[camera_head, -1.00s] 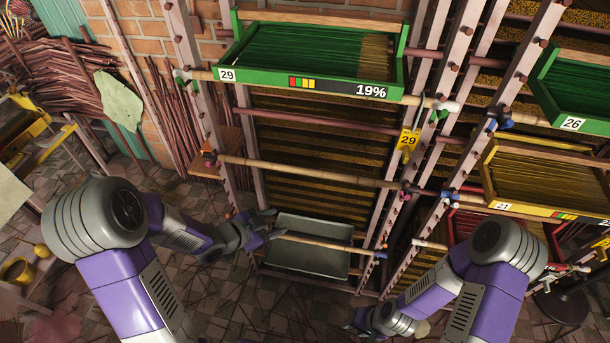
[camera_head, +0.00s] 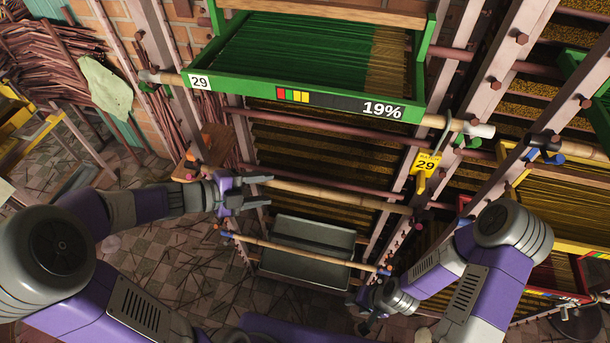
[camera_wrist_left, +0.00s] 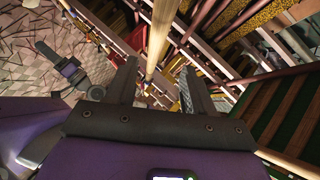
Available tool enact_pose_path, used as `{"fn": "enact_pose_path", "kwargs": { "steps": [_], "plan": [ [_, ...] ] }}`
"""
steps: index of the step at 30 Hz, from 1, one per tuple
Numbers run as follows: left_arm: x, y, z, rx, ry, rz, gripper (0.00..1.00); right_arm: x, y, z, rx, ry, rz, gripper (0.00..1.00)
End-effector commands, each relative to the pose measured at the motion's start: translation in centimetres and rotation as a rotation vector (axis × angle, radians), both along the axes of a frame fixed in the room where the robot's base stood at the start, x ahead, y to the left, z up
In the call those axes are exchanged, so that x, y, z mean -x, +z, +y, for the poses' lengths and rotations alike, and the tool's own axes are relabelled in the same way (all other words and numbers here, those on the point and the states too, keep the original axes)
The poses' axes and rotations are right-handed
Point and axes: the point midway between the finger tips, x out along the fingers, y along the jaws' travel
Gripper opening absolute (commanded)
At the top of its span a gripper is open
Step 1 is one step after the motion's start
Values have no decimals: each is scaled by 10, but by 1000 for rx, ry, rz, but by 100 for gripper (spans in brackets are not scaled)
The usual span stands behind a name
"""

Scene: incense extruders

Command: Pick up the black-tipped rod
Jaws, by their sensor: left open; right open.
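My left gripper (camera_head: 268,191) is open at the rod's left part, fingers pointing right. In the left wrist view a pale rod (camera_wrist_left: 160,35) runs between the spread fingers (camera_wrist_left: 158,70), with no grip on it visible. My right gripper (camera_head: 358,312) is open and empty, low, right of the grey tray. A dark blue or black tip (camera_head: 545,143) shows on another rod at the right rack.
The green tray (camera_head: 300,96) marked 29 rests on a white-tipped rod (camera_head: 478,129) above. A yellow tag (camera_head: 425,166) hangs at the right post. A lower rod (camera_head: 300,249) spans in front of a grey tray (camera_head: 300,268). Rack posts stand at both sides.

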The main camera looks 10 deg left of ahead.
Motion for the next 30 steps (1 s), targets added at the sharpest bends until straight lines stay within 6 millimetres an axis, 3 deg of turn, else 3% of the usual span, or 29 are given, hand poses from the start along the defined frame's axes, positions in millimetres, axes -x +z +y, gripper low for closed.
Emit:
{"fn": "enact_pose_path", "kwargs": {
  "steps": [13,23,30],
  "plan": [
    [-33,-31,-41,0,-2,2,53,0,-26,0,0,-1,1,43],
    [-38,-31,-47,1,2,1,53,0,-26,0,0,0,1,43],
    [-37,-31,-47,2,2,1,17,0,-26,0,0,0,0,43]
  ]
}}
